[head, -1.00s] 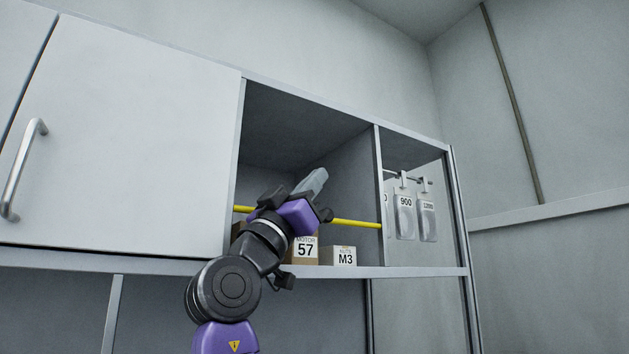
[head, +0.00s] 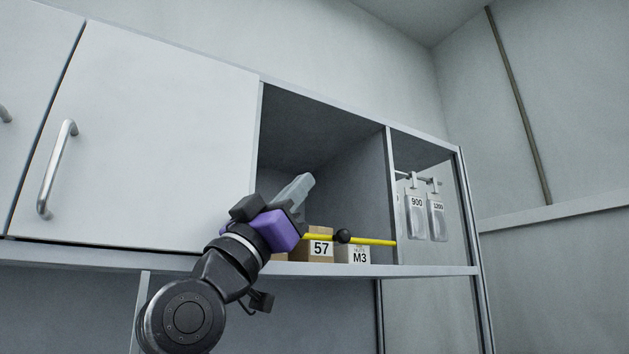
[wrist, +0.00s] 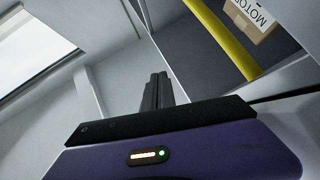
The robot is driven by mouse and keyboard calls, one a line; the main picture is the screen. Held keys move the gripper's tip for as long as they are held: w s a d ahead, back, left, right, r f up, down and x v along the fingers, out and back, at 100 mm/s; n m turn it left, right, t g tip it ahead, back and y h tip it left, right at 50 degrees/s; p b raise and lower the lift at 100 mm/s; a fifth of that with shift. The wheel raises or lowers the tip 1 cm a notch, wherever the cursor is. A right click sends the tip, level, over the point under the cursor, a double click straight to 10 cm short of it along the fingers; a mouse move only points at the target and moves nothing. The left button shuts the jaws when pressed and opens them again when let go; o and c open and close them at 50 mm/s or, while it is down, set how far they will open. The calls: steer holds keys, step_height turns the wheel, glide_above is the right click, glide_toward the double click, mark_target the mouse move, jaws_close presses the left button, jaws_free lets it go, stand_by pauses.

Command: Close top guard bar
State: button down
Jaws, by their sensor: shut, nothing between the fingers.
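The yellow guard bar (head: 375,241) runs across the front of the open cabinet compartment, low, with a black knob (head: 343,236) on it. Its right end meets the upright post, and its left part is hidden behind my gripper. In the wrist view the bar (wrist: 225,40) runs diagonally at upper right, clear of the fingers. My gripper (head: 303,184) is shut and empty, tilted up to the right in front of the compartment, with its fingertips above the bar. In the wrist view its closed fingers (wrist: 156,91) stand in the middle. I cannot tell whether my gripper's body touches the bar.
Boxes marked 57 (head: 319,247) and M3 (head: 354,255) stand on the shelf behind the bar. Labelled bags (head: 416,215) hang in the right-hand compartment. A closed cabinet door (head: 150,140) with a metal handle (head: 55,170) is at left. The upper compartment is clear.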

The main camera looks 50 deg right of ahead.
steer(key=b+v, duration=0.2)
steer(key=v, duration=0.8)
steer(key=shift+a+f+b, duration=0.25)
steer(key=shift+f+b, duration=0.05)
steer(key=shift+b, duration=0.1)
